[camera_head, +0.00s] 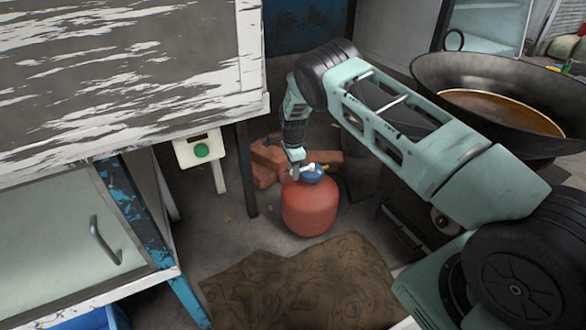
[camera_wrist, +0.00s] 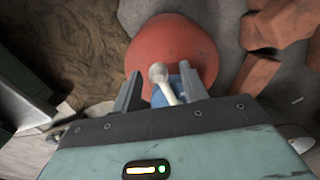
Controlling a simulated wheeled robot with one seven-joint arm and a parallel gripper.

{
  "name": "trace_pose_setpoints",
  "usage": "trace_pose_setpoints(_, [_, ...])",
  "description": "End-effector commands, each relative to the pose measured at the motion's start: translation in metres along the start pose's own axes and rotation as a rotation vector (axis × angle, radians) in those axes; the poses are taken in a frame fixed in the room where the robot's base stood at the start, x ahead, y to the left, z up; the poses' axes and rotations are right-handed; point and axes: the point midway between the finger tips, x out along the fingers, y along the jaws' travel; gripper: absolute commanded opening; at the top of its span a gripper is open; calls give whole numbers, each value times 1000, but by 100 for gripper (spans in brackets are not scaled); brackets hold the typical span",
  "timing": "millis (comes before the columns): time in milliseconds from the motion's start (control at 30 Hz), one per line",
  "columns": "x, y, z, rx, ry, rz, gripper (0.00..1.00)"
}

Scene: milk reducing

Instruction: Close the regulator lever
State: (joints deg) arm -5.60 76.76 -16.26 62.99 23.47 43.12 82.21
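A red gas cylinder (camera_head: 309,206) stands on the floor below my arm. On its top sits a blue regulator (camera_head: 313,174) with a pale lever. In the wrist view the lever (camera_wrist: 164,84) shows as a white, round-ended handle over the blue regulator (camera_wrist: 187,84), with the red cylinder (camera_wrist: 172,45) behind. My gripper (camera_head: 298,172) is at the cylinder's top. In the wrist view my gripper (camera_wrist: 158,88) is open, with its two fingers on either side of the lever and regulator. Whether a finger touches the lever cannot be told.
Bricks (camera_head: 267,160) lie behind the cylinder. A brown mat (camera_head: 300,285) covers the floor in front. A large wok (camera_head: 480,100) stands at right. A white cabinet (camera_head: 110,80) and a small box with a green button (camera_head: 201,150) are at left.

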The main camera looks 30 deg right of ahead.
Motion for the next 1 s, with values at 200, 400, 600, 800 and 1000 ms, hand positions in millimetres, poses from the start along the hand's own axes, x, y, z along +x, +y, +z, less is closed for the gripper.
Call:
trace_pose_setpoints(200, [-3,0,0,-1,0,1,43])
trace_pose_setpoints(400, [-30,0,0,-1,0,0,43])
trace_pose_setpoints(600, [-78,0,0,-1,-1,-2,43])
trace_pose_setpoints(800, [-124,0,0,0,0,-3,43])
trace_pose_setpoints(1000, [-158,0,0,-1,0,-1,43])
